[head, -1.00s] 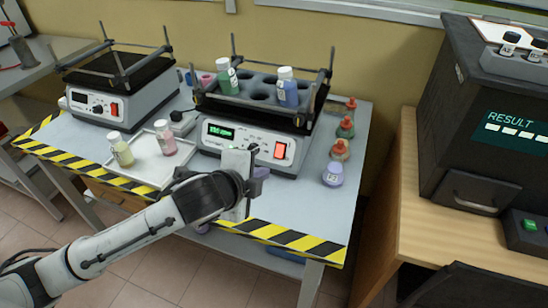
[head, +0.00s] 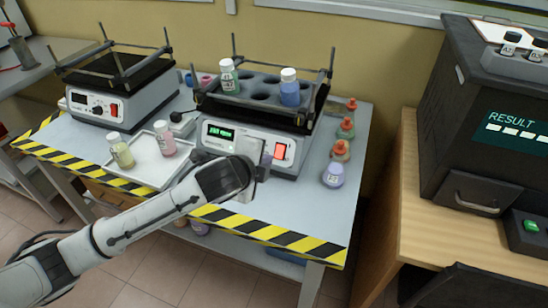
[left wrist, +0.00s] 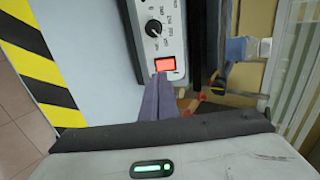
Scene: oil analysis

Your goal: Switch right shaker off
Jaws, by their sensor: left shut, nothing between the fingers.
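The right shaker (head: 210,140) stands on the table with a lit green display (head: 220,133) and a red switch (head: 280,151) on its front. Its top rack (head: 250,106) holds a green bottle (head: 229,77) and a blue bottle (head: 289,88). My left gripper (head: 267,160) is shut and empty, just in front of the panel beside the switch. In the left wrist view, its purple fingertips (left wrist: 162,80) are together close to the glowing red switch (left wrist: 165,64), beside the knob (left wrist: 154,27). I cannot tell whether they touch it. My right gripper is out of view.
A second shaker (head: 130,108) stands at left. A white tray (head: 145,175) with two bottles lies in front. Striped tape (head: 270,234) marks the table's front edge.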

